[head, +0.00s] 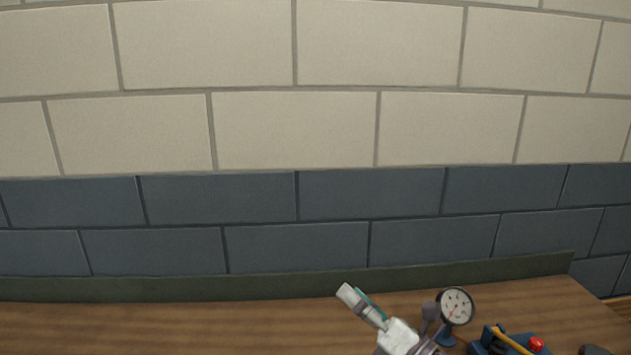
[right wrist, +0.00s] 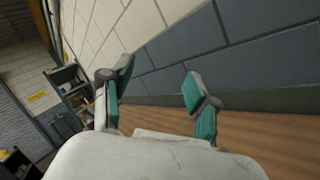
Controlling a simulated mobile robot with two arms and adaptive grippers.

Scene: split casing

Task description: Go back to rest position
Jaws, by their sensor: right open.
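My right gripper (head: 360,303) shows at the bottom of the head view, over the wooden worktop (head: 170,325). In the right wrist view its two teal-padded fingers (right wrist: 160,90) stand wide apart. It is open, and nothing is between the fingers. My left gripper is in neither view. No split casing can be made out in these frames.
A dial gauge (head: 456,306) stands on the worktop close right of my right gripper. A dark blue device with a red button (head: 536,344) is further right. A block wall (head: 300,194) rises behind. The worktop's left part looks clear. A shelf (right wrist: 70,88) shows in the wrist view.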

